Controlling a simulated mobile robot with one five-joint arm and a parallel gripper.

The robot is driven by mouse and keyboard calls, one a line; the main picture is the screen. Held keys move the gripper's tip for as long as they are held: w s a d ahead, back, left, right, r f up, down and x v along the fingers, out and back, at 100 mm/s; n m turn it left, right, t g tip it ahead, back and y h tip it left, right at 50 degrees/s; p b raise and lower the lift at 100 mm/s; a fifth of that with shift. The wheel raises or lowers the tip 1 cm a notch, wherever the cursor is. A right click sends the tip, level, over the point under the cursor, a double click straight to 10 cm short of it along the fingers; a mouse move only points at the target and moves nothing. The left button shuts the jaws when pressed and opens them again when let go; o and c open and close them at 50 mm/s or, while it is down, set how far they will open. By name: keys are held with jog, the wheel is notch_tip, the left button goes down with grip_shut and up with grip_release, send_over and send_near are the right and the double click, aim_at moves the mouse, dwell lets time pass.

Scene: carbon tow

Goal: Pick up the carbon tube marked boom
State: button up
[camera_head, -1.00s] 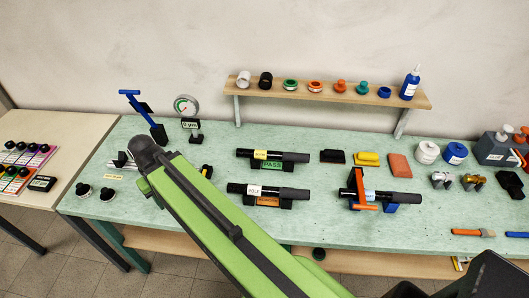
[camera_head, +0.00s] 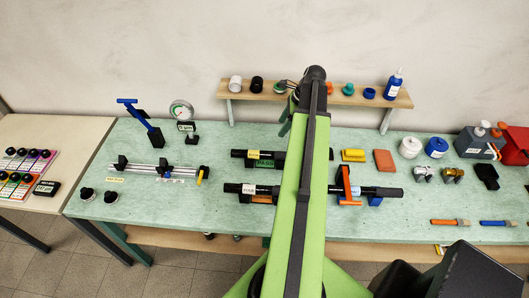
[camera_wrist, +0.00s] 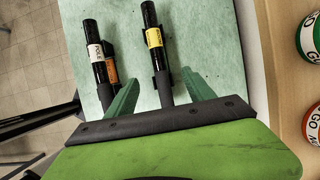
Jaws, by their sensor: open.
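In the wrist view a black tube with a yellow label (camera_wrist: 154,38) points down between the fingers of my gripper (camera_wrist: 160,92). The fingers are apart, with nothing held. The label's word is too small to read surely. In the head view this yellow-labelled tube (camera_head: 240,154) lies on a stand with a green plate marked PASS. A tube with a white label reading POLE (camera_head: 232,188) lies in front of it, also in the wrist view (camera_wrist: 92,30). A third black tube (camera_head: 388,192) lies right of my arm, by an orange clamp; its label is unreadable.
Jars and tools stand at right. A wooden shelf (camera_head: 340,98) with rolls and caps runs behind, close to my arm's far end.

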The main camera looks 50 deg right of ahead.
jog(key=b, duration=1.1)
send_over(267, 152)
jog(key=s+d, duration=0.1)
jog(key=d, duration=0.1)
notch_tip(267, 152, down, 11)
jog(key=shift+s+f, duration=0.15)
jog(key=shift+a+f, duration=0.15)
jog(key=shift+a, duration=0.05)
jog(key=b+x, duration=0.5)
jog(key=shift+s+a+f+b, duration=0.15)
jog(key=shift+a+f+b, duration=0.05)
jog(key=shift+b, duration=0.1)
jog(key=shift+r, duration=0.2)
grip_shut()
